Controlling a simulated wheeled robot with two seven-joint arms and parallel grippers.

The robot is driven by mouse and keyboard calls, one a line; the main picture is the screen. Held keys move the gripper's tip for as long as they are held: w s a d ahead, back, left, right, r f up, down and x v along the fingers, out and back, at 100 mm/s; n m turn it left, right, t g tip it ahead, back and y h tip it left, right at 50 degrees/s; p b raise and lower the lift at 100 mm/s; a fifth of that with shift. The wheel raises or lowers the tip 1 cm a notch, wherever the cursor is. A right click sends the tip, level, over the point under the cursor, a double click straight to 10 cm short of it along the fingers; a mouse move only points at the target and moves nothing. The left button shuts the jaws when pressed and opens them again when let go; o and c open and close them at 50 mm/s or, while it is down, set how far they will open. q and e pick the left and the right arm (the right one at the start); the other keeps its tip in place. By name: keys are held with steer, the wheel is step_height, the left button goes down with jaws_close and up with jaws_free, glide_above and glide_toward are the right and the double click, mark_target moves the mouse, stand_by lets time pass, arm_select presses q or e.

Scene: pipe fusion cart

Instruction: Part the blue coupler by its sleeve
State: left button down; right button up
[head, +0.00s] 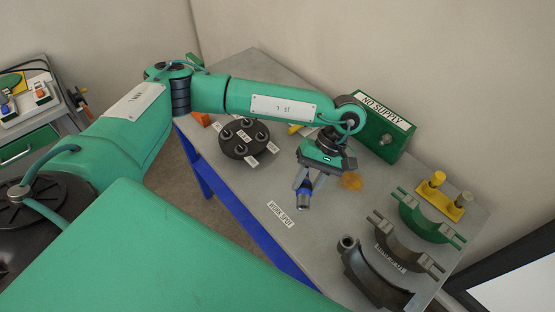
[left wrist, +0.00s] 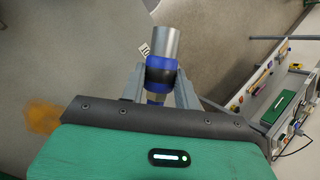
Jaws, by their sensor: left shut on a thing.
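The blue coupler (head: 303,194) is between the fingers of my left gripper (head: 309,182), over the grey table near the "WORK SPOT" label (head: 281,214). In the left wrist view, my left gripper (left wrist: 160,82) is shut on the blue coupler (left wrist: 160,64), one finger on each side. The coupler shows blue bands around a dark band, with a bare silver cylinder (left wrist: 165,42) at its far end. Its near end is partly hidden by the gripper body. I cannot tell how high it is held. My right gripper is not in view.
A dark round stand (head: 244,139) with several posts is left of the gripper. A green "NO SUPPLY" box (head: 383,130) stands behind it. Green (head: 431,217) and dark (head: 375,278) half-ring clamps and yellow pegs (head: 437,181) occupy the right side. The table around the "WORK SPOT" label is clear.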

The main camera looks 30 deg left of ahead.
arm_select(q)
steer(key=w+a+f+n+t+h, duration=0.1)
steer(key=a+f+n+t+h, duration=0.1)
steer(key=n, duration=0.6)
steer(key=w+a+f+n+t+h, duration=0.2)
steer(key=a+n+t+h, duration=0.1)
steer(key=n, duration=0.6)
steer(key=w+a+f+n+t+h+b, duration=0.1)
steer(key=w+a+f+n+t+h, duration=0.1)
steer(key=n, duration=0.7)
steer(key=shift+w+a+f+t+h, duration=0.15)
steer(key=shift+a+t, duration=0.2)
steer(key=shift+a, duration=0.3)
steer(key=shift+s+a+f+t+h, duration=0.15)
steer(key=shift+a+t, duration=0.2)
steer(key=shift+a, duration=0.25)
steer(key=shift+w+a+n, duration=0.2)
steer(key=shift+a+n, duration=0.3)
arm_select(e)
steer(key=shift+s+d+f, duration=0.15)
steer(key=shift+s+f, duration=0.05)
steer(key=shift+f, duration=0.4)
